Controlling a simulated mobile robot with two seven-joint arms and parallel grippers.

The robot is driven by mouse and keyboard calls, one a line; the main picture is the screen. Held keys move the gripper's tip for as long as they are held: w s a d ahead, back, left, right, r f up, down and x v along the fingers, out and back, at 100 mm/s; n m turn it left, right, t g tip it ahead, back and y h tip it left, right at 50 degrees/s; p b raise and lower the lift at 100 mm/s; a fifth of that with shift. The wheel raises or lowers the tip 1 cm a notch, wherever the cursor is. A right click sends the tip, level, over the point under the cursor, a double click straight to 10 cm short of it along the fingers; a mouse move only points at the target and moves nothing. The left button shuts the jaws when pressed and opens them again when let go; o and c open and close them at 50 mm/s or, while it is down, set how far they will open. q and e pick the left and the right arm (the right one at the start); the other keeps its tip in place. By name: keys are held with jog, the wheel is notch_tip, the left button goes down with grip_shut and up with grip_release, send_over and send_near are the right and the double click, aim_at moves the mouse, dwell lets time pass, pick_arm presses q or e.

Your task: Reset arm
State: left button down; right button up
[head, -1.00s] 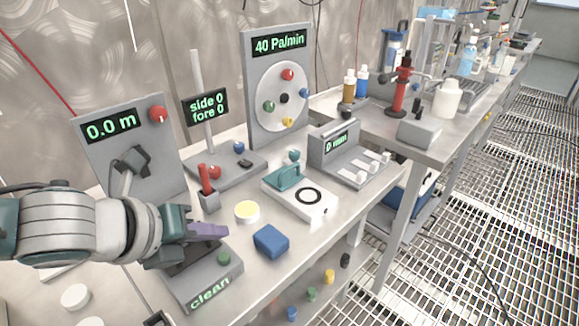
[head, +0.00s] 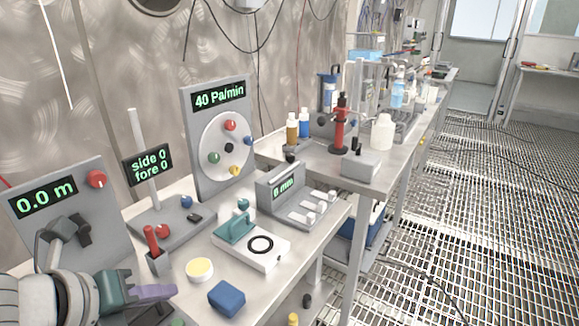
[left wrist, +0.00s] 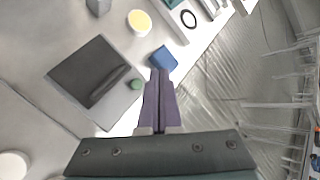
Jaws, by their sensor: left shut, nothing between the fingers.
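My left gripper (head: 152,291) comes in from the lower left of the head view, with its purple fingers together and nothing between them. It hangs above the near end of the bench, left of a blue block (head: 227,298). In the left wrist view the closed fingers (left wrist: 159,88) point up the picture, with their tips just below the blue block (left wrist: 163,60). A grey pad with a dark plate (left wrist: 90,72) and a green button (left wrist: 137,84) lies left of the fingers. My right gripper is in neither view.
A yellow-topped round dish (head: 199,269), a red-handled holder (head: 152,240) and a white device with a teal handle (head: 262,246) stand close by. Upright panels, one reading 40 Pa/min (head: 217,138), line the back. The grated floor (head: 450,220) at right is open.

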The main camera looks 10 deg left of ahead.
pick_arm(q)
jog(key=s+d+r+n+g+p, duration=0.2)
jog(key=s+d+r+n, duration=0.3)
jog(key=s+d+n, duration=0.6)
jog(key=s+a+r+n+g+y+p, duration=0.1)
jog(key=s+a+r+n+g, duration=0.2)
jog(key=n, duration=0.5)
jog(key=s+a+r+n+y+p, duration=0.1)
jog(key=s+a+r+n, duration=0.1)
jog(key=s+n, duration=0.5)
notch_tip(320, 180, up, 38)
jog(key=w+n+p, duration=0.1)
jog(key=p, duration=3.6)
jog(key=shift+w+r+p, duration=0.2)
jog(key=shift+p, duration=0.15)
